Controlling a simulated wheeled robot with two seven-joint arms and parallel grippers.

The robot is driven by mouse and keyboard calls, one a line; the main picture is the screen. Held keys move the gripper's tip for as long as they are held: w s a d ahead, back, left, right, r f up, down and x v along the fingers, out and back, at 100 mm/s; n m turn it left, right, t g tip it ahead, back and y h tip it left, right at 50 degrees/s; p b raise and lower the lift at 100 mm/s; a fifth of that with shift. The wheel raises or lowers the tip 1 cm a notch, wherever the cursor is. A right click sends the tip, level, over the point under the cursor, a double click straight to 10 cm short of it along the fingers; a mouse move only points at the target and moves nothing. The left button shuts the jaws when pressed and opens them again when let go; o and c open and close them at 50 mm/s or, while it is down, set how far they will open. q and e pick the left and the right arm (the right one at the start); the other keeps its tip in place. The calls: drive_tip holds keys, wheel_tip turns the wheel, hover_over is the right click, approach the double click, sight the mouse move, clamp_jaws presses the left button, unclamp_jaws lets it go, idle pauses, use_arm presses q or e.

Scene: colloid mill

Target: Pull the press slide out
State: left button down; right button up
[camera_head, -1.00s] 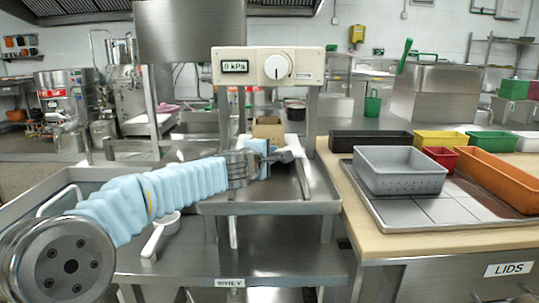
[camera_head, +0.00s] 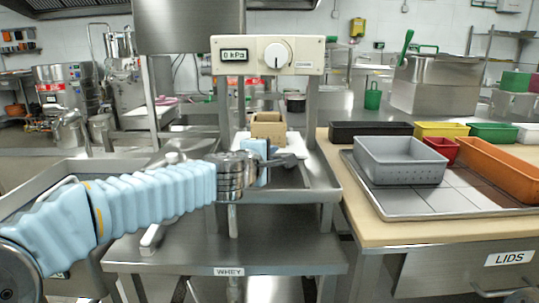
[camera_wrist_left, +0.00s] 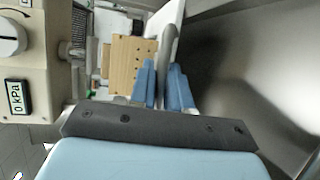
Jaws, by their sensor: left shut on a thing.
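The press slide is a white board (camera_head: 292,148) under the press head, with a wooden block (camera_head: 268,126) on it. The block, with small holes in its face, also shows in the left wrist view (camera_wrist_left: 124,66). My left gripper (camera_head: 272,157) reaches in from the left over the metal tray. In the left wrist view its two blue fingers (camera_wrist_left: 163,88) are shut around a grey bar handle (camera_wrist_left: 168,50) beside the white board. The gripper hides part of the board and handle in the head view. My right gripper is not in view.
The press panel (camera_head: 267,55) reads 0 kPa and stands above the slide on metal posts. A steel tray (camera_head: 290,196) lies below. At right, a wooden-topped table (camera_head: 380,232) holds a grey perforated bin (camera_head: 400,172) and several coloured bins. The WHEY shelf (camera_head: 270,250) is clear in front.

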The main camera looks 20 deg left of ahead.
use_arm(q)
drive_tip(key=c, duration=1.2)
unclamp_jaws()
drive_tip(key=shift+o, duration=0.2)
drive_tip(key=p+v, duration=0.3)
drive_tip(key=v, duration=1)
drive_tip(key=shift+s, duration=0.4)
